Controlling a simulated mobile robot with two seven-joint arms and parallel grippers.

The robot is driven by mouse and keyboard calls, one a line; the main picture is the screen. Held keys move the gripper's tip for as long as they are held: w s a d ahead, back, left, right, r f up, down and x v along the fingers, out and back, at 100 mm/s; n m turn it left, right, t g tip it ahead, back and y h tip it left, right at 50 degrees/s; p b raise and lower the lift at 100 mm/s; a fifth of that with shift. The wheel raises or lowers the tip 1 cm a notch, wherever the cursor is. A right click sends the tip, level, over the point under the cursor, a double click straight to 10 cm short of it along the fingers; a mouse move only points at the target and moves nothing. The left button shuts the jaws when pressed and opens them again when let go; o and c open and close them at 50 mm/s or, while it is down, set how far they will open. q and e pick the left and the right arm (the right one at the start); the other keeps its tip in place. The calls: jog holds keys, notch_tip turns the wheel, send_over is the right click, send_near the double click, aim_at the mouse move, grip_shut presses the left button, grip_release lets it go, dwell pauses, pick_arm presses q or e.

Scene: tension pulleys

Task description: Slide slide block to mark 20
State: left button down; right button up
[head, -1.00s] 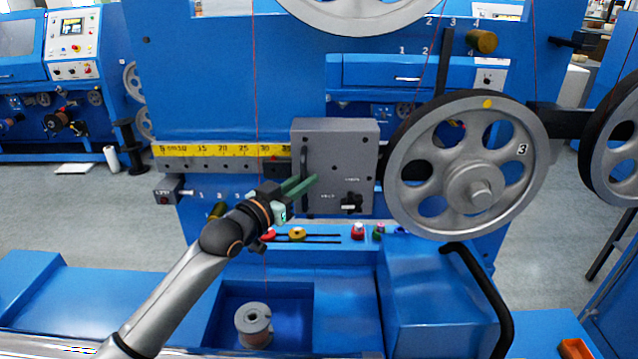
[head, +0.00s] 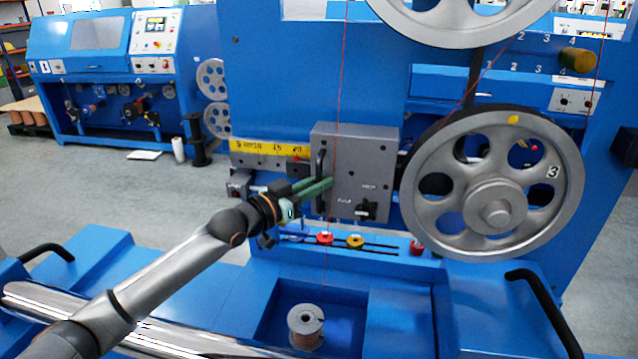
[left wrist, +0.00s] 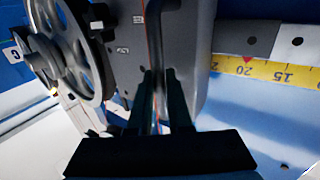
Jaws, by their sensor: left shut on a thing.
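The slide block (head: 365,160) is a grey upright box with a dark vertical handle (head: 319,165) on its left side, on a horizontal rail. The yellow scale (head: 262,147) runs left from the block. My left gripper (head: 326,186) is shut on the handle, which also shows between the fingers in the left wrist view (left wrist: 158,20). In that view the scale (left wrist: 270,72) appears inverted, and a red pointer (left wrist: 247,59) stands at about the 20 mark. The exact alignment is too small to tell. My right gripper is out of view.
A large spoked wheel (head: 494,205) marked 3 stands right of the block. A thin red wire (head: 339,80) passes vertically in front of it. A spool (head: 306,325) sits in a recess below. Red and yellow knobs (head: 340,240) line the ledge beneath.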

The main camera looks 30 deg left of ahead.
pick_arm(q)
jog(key=c, duration=1.1)
grip_release()
jog(key=shift+b+v, duration=0.85)
jog(key=shift+v, duration=5.4)
jog(key=shift+d, duration=0.1)
